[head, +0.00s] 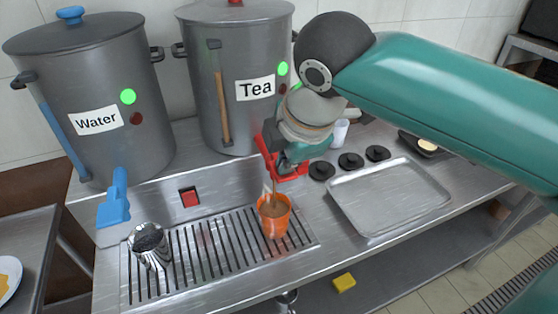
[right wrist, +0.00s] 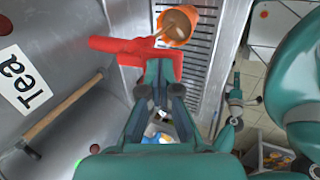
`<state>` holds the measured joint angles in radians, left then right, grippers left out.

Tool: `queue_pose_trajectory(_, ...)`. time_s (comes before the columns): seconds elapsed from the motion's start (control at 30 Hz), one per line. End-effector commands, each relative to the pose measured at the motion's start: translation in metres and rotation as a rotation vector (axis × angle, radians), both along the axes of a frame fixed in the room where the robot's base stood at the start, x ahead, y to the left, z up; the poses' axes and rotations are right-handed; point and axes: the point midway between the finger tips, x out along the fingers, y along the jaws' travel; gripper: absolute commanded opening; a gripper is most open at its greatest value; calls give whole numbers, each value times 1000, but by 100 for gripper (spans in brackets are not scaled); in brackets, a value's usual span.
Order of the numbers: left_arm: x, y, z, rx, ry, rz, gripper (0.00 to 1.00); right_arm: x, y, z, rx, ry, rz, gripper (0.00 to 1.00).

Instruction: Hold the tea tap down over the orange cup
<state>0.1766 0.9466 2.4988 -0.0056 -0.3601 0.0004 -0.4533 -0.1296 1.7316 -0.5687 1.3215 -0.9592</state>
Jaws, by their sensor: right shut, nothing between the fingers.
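The grey Tea stockpot (head: 225,50) stands at the back centre. Its red tap (head: 297,170) is partly hidden by my right gripper (head: 286,163) in the head view. The red tap also shows in the right wrist view (right wrist: 112,47). My right gripper (right wrist: 160,72) is shut and empty, its fingertips at the red tap and seemingly touching it. The orange cup (head: 274,222) stands upright on the drip tray below the tap. A brown stream runs down into it, and brown liquid shows inside the cup (right wrist: 180,28). My left gripper does not show.
The Water stockpot (head: 85,85) stands at the left with a blue tap handle (head: 114,205). Black lids (head: 350,161) and an empty metal tray (head: 385,195) lie right of the cup.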

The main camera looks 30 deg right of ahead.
Motion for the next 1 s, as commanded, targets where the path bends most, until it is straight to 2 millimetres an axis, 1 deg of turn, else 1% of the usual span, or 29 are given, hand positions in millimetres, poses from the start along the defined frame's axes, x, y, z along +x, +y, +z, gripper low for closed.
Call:
queue_pose_trajectory(0.17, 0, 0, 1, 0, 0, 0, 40, 0, 0, 1, 0, 0, 0, 0)
queue_pose_trajectory(0.27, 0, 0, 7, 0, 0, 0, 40, 0, 0, 7, 0, 0, 1, 0)
queue_pose_trajectory(0.37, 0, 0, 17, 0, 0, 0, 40, -1, 1, 17, 0, 0, 1, 0)
queue_pose_trajectory(0.57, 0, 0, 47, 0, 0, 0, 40, -3, 2, 47, 0, 0, 2, 0)
queue_pose_trajectory(0.63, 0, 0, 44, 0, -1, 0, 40, -5, 3, 58, 2, -4, 2, 0)
queue_pose_trajectory(0.8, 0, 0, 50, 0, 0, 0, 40, -11, 4, 96, 3, -4, 3, 0)
queue_pose_trajectory(0.9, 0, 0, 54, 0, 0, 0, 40, -14, 4, 114, 2, -2, 3, 0)
queue_pose_trajectory(1.0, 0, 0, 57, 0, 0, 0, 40, -16, 5, 127, 1, -1, 3, 0)
